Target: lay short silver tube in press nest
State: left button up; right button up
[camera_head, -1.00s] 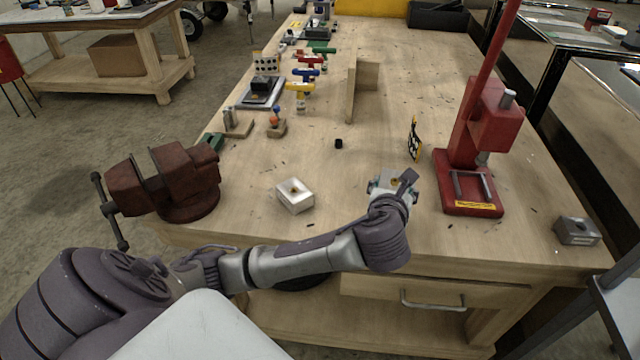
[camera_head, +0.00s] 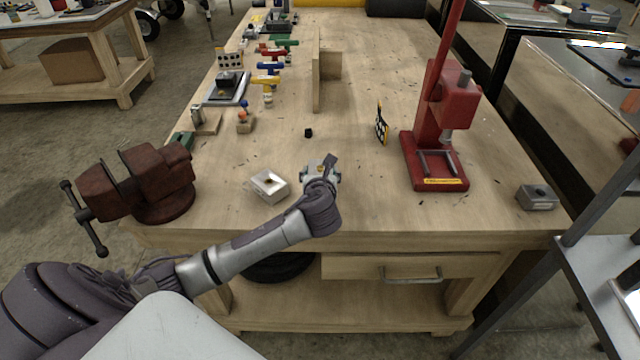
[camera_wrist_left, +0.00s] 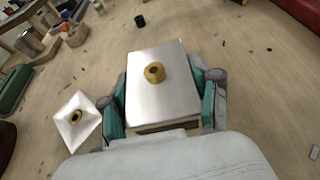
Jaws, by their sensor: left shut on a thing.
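My left gripper (camera_head: 320,174) is shut on a silver rectangular block with a brass ring in its top (camera_wrist_left: 162,98). The block sits between the teal finger pads in the left wrist view; I cannot tell if it touches the bench. A short upright silver cylinder (camera_head: 197,116), perhaps the tube, stands on a small wooden base at the bench's left edge, well apart from the gripper. The red press (camera_head: 445,110) stands to the right of the gripper. Its nest (camera_head: 437,163), two grey rails on the base, looks empty. My right gripper is not in view.
A second silver block (camera_head: 268,186) with a brass-lined hole lies left of the gripper. A red-brown vise (camera_head: 150,180), a black piece (camera_head: 308,132), a checkered marker plate (camera_head: 382,124) and a grey block (camera_head: 537,197) are around. The bench between gripper and press is clear.

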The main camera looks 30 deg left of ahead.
pick_arm(q)
jog(key=shift+f, duration=2)
jog(key=shift+f, duration=0.15)
jog(key=o, duration=1.3)
jog(key=shift+c, duration=0.2)
